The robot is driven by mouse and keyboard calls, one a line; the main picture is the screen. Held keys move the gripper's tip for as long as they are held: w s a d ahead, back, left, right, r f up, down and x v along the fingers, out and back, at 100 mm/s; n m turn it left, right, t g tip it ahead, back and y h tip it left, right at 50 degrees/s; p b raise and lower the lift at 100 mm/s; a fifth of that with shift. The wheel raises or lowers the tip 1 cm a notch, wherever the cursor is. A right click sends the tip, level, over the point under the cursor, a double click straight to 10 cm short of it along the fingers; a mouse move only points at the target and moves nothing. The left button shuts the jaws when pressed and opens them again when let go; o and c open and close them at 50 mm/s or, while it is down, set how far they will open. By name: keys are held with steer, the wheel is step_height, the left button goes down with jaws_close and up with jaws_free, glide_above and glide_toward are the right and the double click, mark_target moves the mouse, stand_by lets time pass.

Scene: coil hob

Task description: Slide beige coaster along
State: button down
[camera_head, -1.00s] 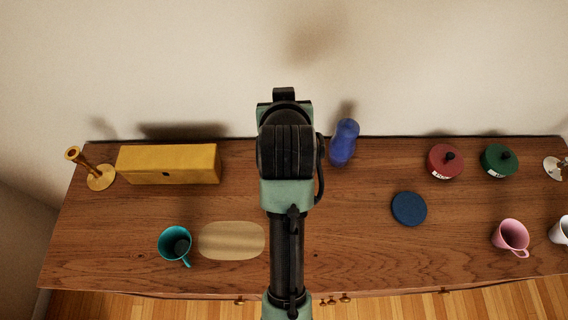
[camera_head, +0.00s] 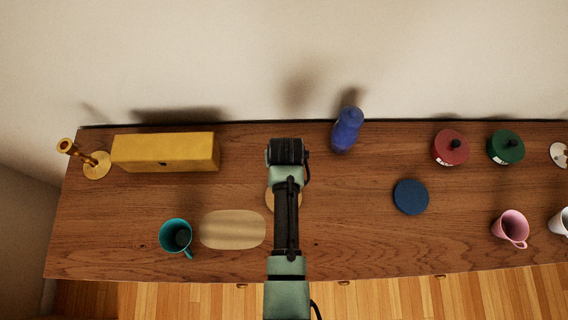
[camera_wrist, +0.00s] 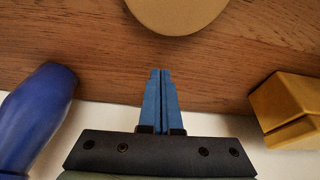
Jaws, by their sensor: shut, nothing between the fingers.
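The beige coaster (camera_head: 269,197) is a flat round disc on the wooden sideboard, partly hidden under my arm in the head view. In the wrist view the coaster (camera_wrist: 177,12) shows at the top edge, cut off by the frame. My gripper (camera_wrist: 161,72) has its blue fingers shut together and empty. The fingertips point toward the coaster, with a visible gap of bare wood between. In the head view the fingers are hidden beneath my arm.
A beige oblong board (camera_head: 233,230) and a teal mug (camera_head: 175,236) are left of the coaster. Behind are a yellow box (camera_head: 166,152) and a blue bottle (camera_head: 347,130). A dark blue disc (camera_head: 411,197) lies right; wood between it and my arm is clear.

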steer(key=shift+w+f, duration=0.25)
steer(key=shift+f, duration=0.45)
steer(key=s+p, duration=0.2)
steer(key=s, duration=0.1)
steer(key=shift+s+d+r, duration=0.1)
steer(key=shift+r, duration=0.05)
steer(key=shift+s, duration=0.4)
steer(key=s+p, duration=0.2)
steer(key=s, duration=0.3)
steer(key=s+p, duration=0.2)
steer(key=s, duration=0.2)
steer(key=s+d+p, duration=0.1)
steer(key=s+p, duration=0.1)
steer(key=s, duration=0.3)
steer(key=shift+s, duration=0.35)
steer(key=shift+w, duration=0.15)
